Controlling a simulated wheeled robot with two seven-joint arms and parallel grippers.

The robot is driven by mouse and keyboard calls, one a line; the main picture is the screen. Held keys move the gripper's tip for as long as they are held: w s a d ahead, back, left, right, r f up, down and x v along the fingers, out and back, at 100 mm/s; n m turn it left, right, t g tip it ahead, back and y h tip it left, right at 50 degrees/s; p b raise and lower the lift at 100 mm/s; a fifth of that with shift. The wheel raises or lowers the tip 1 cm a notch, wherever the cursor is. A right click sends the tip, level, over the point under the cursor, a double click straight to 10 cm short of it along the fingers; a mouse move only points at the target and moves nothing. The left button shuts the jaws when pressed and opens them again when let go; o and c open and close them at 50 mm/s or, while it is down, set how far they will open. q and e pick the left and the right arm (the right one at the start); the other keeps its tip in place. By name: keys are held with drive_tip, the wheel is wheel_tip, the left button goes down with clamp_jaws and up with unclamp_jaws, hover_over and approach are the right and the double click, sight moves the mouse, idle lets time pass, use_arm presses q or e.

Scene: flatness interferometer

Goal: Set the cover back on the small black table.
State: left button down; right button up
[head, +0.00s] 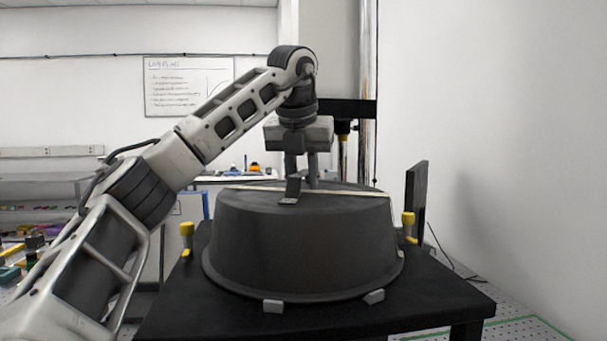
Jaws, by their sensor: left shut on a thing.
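The cover (305,250) is a large, round, dark grey tub-like piece with a flared lower rim. It stands level at the small black table (440,303), its rim at or just above the tabletop; I cannot tell if it touches all round. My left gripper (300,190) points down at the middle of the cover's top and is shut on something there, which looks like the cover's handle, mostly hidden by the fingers. My right gripper is not in view.
Small grey blocks (273,306) sit at the cover's front rim. Yellow-topped posts stand left (187,238) and right (408,226) of it. A black upright panel (417,200) stands at the right, near a white wall. A cluttered bench lies at far left.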

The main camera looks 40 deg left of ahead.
use_arm(q)
drive_tip(key=c, duration=1.3)
unclamp_jaws()
drive_tip(key=shift+o, duration=0.2)
drive_tip(key=v, duration=1.2)
drive_tip(key=shift+w, duration=0.1)
